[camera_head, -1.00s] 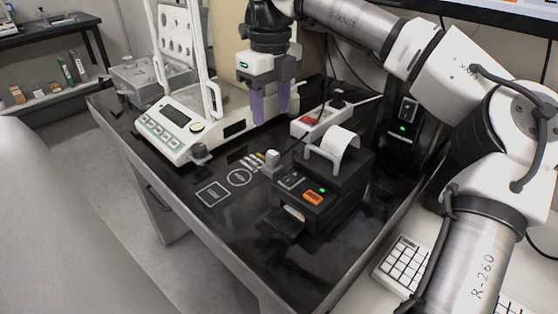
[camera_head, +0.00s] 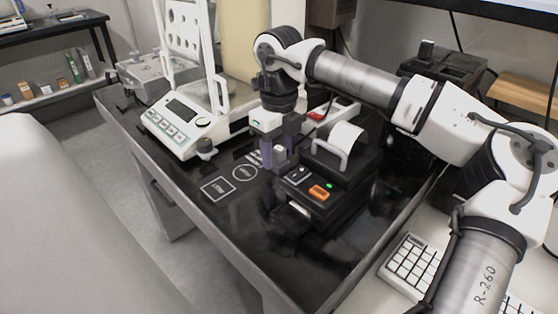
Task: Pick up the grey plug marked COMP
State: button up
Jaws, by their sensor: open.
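A small light-grey block (camera_head: 279,154), which looks like the grey plug, stands at the left edge of the black label printer (camera_head: 328,185). No COMP marking is readable on it. My gripper (camera_head: 280,147) points down right at this block, with its purple-padded fingers apart. One finger is left of the block and the other is behind it to the right. I cannot tell whether either finger touches it. The gripper partly hides the white power strip with a red switch (camera_head: 316,115) behind.
A white balance (camera_head: 180,118) with an open glass shield stands left of the gripper, with a grey knob (camera_head: 205,148) at its front corner. The printer's paper roll (camera_head: 346,138) rises close on the right. The front of the black table (camera_head: 235,225) is clear.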

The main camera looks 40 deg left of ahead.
jog(key=shift+r, duration=0.1)
jog(key=c, duration=1.1)
grip_shut()
